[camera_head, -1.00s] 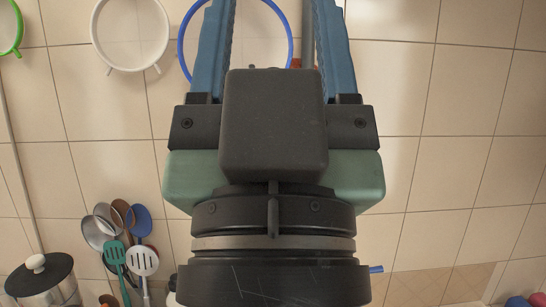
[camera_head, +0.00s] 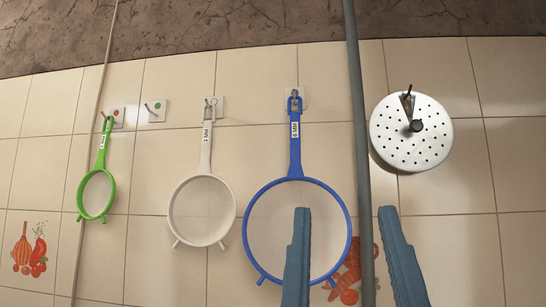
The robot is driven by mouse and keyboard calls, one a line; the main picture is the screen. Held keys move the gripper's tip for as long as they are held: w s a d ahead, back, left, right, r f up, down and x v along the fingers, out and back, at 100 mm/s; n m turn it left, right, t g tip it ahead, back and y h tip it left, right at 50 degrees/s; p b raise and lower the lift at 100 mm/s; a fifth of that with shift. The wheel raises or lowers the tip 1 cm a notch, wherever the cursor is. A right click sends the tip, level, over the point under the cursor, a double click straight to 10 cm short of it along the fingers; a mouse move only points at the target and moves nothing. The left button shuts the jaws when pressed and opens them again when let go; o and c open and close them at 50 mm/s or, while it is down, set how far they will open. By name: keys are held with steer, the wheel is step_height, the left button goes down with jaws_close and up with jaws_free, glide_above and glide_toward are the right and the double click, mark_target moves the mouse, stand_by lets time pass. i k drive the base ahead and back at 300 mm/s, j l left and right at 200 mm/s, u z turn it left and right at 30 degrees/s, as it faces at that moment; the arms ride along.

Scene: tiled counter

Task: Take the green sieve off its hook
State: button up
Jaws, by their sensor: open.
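The green sieve (camera_head: 103,171) hangs at the far left from a hook (camera_head: 117,116) on the tiled wall, handle up and ring down. It is the smallest of the sieves. My gripper (camera_head: 340,214) shows as two blue fingers at the bottom right of the centre. The fingers are wide apart with nothing held between them. They are well to the right of the green sieve, in front of the blue sieve (camera_head: 295,140) and a grey vertical pipe (camera_head: 357,110).
A white sieve (camera_head: 206,150) hangs between the green and blue ones. An empty hook (camera_head: 154,109) is just right of the green sieve's hook. A round perforated metal lid (camera_head: 388,132) hangs right of the pipe. A thin pipe (camera_head: 92,150) runs beside the green sieve.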

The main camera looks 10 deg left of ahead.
mark_target(97, 195)
steer(key=j, duration=0.8)
steer(key=i+j, duration=0.1)
steer(key=j, duration=0.7)
steer(key=k+u, duration=0.05)
